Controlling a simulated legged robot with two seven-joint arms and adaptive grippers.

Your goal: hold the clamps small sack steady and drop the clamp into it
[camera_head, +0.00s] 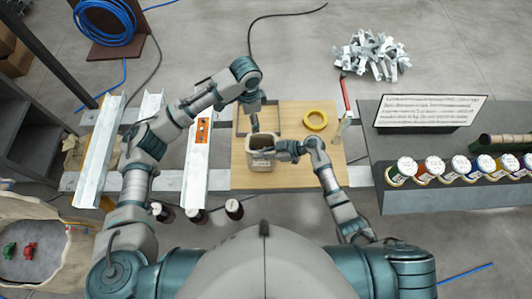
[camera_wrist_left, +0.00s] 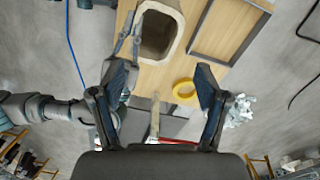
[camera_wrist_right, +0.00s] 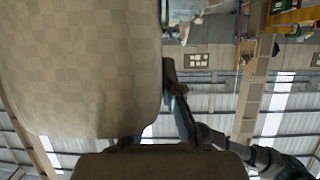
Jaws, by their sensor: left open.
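The small sack (camera_head: 261,164), beige with an open top, stands upright on a wooden board. Its dark opening shows in the left wrist view (camera_wrist_left: 176,48); I cannot make out any contents. My right gripper (camera_head: 285,150) is at the sack's right rim, shut on its wall. In the right wrist view the sack (camera_wrist_right: 80,70) fills the left side and hides one finger. My left gripper (camera_head: 255,125) is above the far side of the sack. Its fingers (camera_wrist_left: 163,85) are spread, with nothing between them. Small red (camera_head: 10,251) and green (camera_head: 28,250) pieces, possibly clamps, lie in a large beige container at lower left.
The wooden board (camera_head: 295,178) also carries a yellow ring (camera_head: 315,120) and a dark frame. A red-handled tool (camera_head: 345,92) lies beyond its right edge. Metal rails (camera_head: 198,165) are left, several jars (camera_head: 402,171) right, and a pile of metal brackets (camera_head: 370,55) on the floor behind.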

